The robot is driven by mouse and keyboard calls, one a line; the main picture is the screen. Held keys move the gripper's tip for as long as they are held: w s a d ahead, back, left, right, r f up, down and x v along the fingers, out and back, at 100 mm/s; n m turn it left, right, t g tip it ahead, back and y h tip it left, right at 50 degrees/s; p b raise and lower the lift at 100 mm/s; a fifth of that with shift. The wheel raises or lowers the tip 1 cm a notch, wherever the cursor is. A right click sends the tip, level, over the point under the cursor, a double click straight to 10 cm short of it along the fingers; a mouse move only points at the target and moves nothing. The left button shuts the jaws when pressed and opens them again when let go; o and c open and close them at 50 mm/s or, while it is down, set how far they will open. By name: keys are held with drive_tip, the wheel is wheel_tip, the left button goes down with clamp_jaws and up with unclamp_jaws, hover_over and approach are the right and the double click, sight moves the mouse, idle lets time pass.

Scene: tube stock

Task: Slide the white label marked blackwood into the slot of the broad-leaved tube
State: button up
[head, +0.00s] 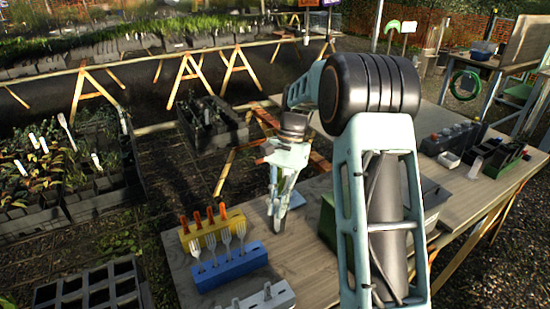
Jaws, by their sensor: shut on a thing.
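My gripper (278,205) hangs fingers down over the wooden bench (245,300), right of the tool racks. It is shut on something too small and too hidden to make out. The label marked blackwood cannot be picked out, and no lettering is readable. The broad-leaved tube cannot be told for certain. A pale flat thing (294,199) lies just behind my gripper, partly covered by it. My arm hides the middle of the bench, including most of a green box (328,222).
A yellow rack (213,232) with orange-handled tools, a blue rack (232,268) with forks, and a white rack (268,297) stand at the bench's left. Dark pots (452,138) and a green crate (505,160) stand right. Crates of leafy plants (50,170) with white tags lie left.

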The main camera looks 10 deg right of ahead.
drive_tip(key=w+r+m+t+p, duration=0.2)
drive_tip(key=w+m+t+p, duration=0.1)
drive_tip(key=m, duration=0.9)
drive_tip(key=w+d+r+m+t+h+p, duration=0.1)
drive_tip(key=w+r+m+t+p, duration=0.2)
drive_tip(key=m, duration=1)
drive_tip(key=w+t, duration=0.2)
drive_tip(key=w, duration=0.3)
drive_tip(key=shift+w+d+p, duration=0.15)
drive_tip(key=shift+d+p, duration=0.15)
drive_tip(key=shift+p, duration=0.05)
wheel_tip(320, 180, down, 2)
drive_tip(key=shift+f+b, duration=0.1)
drive_tip(key=shift+b, duration=1)
drive_tip(key=shift+f, duration=0.35)
